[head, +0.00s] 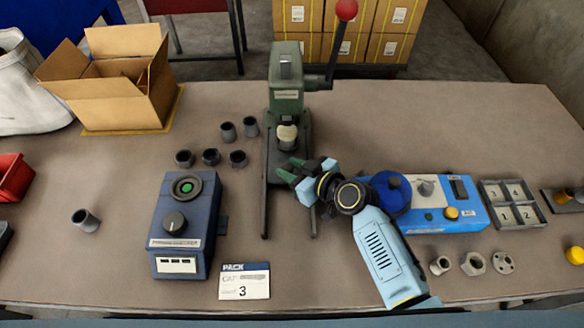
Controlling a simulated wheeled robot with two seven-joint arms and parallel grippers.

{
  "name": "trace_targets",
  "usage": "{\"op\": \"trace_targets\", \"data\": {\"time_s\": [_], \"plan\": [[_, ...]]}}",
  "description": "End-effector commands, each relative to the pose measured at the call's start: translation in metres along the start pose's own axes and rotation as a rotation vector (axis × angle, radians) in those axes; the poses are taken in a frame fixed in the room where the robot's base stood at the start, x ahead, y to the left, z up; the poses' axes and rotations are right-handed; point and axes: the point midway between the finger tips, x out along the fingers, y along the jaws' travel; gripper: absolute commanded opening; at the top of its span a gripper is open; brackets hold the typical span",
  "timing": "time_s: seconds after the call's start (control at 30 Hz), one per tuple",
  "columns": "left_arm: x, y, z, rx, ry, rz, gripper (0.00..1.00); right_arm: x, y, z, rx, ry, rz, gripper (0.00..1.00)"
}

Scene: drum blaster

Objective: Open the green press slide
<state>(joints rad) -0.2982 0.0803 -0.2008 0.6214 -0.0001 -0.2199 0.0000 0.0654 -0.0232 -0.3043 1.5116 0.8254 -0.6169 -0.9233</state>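The green press (287,88) stands upright at the back middle of the table. Its dark lever carries a red ball knob (347,9) raised at the right. A pale, rounded piece (287,137) sits at the press's base under the head. Two dark rails (265,195) run forward from the base. My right gripper (301,166) is over the front of the right rail, just in front of the base. My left gripper is not in view.
A blue-grey control box (184,224) stands left of the rails, with several grey cups (211,156) behind it. A blue device (430,203) lies partly behind my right arm. A card (245,281) lies at the front. An open carton (113,80) stands at the back left.

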Motion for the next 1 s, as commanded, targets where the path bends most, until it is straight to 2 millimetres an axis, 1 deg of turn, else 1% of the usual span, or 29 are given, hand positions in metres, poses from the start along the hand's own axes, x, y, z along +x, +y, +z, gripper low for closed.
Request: {"op": "trace_targets", "data": {"time_s": [0.03,0.2,0.23,0.37,0.47,0.57,0.8,0.9,1.0], "plan": [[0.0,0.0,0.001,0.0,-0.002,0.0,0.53,0.0,0.0,0.0,0.0,0.0,0.0,0.25],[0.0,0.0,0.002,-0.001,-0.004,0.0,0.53,0.0,0.0,0.0,0.0,0.0,0.0,0.02],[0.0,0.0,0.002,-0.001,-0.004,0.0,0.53,0.0,0.0,0.0,0.0,0.0,0.0,0.0],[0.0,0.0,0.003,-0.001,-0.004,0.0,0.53,0.0,0.0,0.0,0.0,-0.001,0.0,0.0],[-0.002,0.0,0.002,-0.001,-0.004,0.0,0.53,-0.004,-0.004,0.002,0.0,-0.003,0.0,0.0],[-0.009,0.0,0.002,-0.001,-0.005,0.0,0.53,-0.016,-0.015,0.008,-0.001,-0.007,0.0,0.0],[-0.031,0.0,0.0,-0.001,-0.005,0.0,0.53,-0.063,-0.066,0.026,-0.001,-0.009,-0.003,0.0],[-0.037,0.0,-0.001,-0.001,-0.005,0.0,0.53,-0.079,-0.084,0.033,-0.001,-0.008,-0.002,0.0],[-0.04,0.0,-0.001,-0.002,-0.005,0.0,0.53,-0.09,-0.095,0.037,-0.002,-0.006,-0.001,0.0]]}}
